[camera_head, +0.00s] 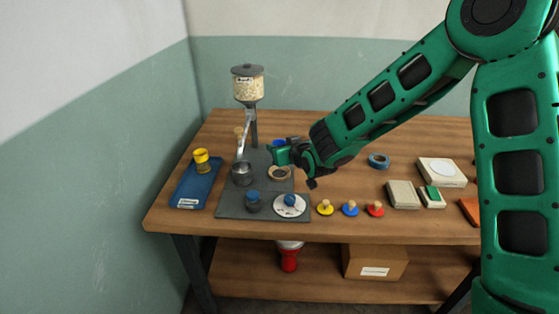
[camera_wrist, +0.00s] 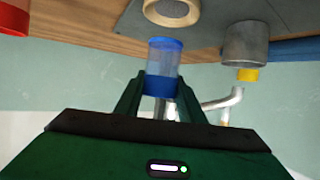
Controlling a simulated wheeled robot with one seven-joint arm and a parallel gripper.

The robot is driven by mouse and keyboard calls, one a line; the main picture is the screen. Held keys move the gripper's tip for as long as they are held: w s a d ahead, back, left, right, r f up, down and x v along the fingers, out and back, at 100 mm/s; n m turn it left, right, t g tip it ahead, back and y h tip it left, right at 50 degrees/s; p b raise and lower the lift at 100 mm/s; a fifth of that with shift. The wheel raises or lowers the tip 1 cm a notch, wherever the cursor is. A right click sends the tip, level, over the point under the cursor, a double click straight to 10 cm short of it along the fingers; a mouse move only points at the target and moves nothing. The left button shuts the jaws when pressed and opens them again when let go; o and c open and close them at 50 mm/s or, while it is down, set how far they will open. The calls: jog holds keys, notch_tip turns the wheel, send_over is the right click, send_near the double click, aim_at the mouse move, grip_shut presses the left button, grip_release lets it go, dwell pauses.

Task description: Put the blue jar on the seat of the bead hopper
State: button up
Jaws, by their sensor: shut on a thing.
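My gripper (camera_head: 280,154) is shut on the blue jar (camera_wrist: 163,68), a clear cylinder with blue at both ends. In the head view only a bit of blue (camera_head: 278,143) shows at the gripper. The jar is held above the grey base plate (camera_head: 232,207). The bead hopper (camera_head: 247,86) stands at the back of this plate, with a lidded bead container on a post and a slanting spout. A grey metal cup (camera_head: 242,173) sits below the spout. A pale ring (camera_head: 279,173) lies on the plate, apart from the jar. I cannot tell which part is the seat.
A yellow-topped jar (camera_head: 201,158) stands on a blue tray (camera_head: 187,192) at the left. A dark blue-topped pot (camera_head: 253,202) and a white disc (camera_head: 290,207) sit at the plate's front. Several knobbed pieces, blocks and a blue ring (camera_head: 378,160) lie to the right.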

jog(key=shift+f, duration=2.15)
jog(key=shift+f, duration=0.1)
jog(key=o, duration=1.1)
jog(key=shift+s, duration=0.1)
jog(key=v, duration=1.2)
jog(key=shift+d, duration=0.1)
